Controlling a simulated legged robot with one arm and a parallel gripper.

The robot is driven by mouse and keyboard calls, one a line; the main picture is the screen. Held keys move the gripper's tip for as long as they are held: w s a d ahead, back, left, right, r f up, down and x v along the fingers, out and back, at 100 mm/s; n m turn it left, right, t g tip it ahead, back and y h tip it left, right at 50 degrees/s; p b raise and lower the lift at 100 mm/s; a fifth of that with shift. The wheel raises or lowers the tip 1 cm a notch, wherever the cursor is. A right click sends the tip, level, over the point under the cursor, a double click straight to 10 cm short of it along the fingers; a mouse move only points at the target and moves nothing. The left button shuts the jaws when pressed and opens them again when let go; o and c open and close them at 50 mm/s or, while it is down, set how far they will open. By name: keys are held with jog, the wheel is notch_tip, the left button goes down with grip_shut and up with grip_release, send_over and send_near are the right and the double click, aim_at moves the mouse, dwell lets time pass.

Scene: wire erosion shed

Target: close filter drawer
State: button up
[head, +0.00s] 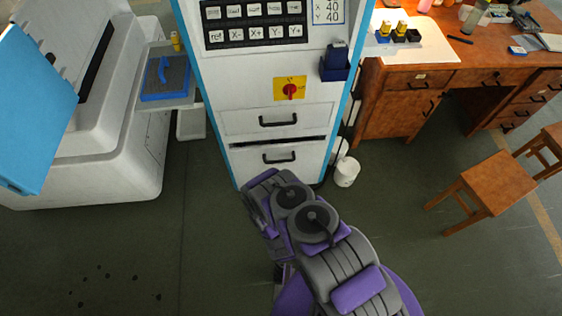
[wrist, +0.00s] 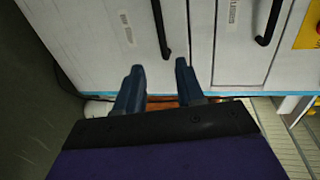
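The cabinet front has two white drawers, one above the other. The lower drawer (head: 252,165) has a black handle (head: 279,158), and a dark gap runs along its top edge, so it appears to stand slightly out. The upper drawer (head: 240,122) looks flush. In the wrist view, turned sideways, the lower drawer (wrist: 105,45) is at left with its handle (wrist: 160,30); the upper drawer (wrist: 230,60) is to its right. My gripper (wrist: 158,68) is open and empty, its fingertips just short of the lower handle's end. My arm hides the gripper in the head view.
A red rotary switch (head: 290,90) on a yellow plate sits above the drawers. A white bucket (head: 346,171) stands right of the cabinet, near a wooden desk (head: 392,105) and stool (head: 488,185). A white machine (head: 105,160) is at left. The floor before the cabinet is clear.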

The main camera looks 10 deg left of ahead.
aim_at(281, 161)
jog(key=b+x, duration=0.2)
jog(key=x, duration=1.4)
jog(key=shift+w+a, duration=0.1)
jog(key=shift+w, duration=0.3)
jog(key=shift+c, duration=0.3)
grip_shut()
jog(key=shift+s, duration=0.1)
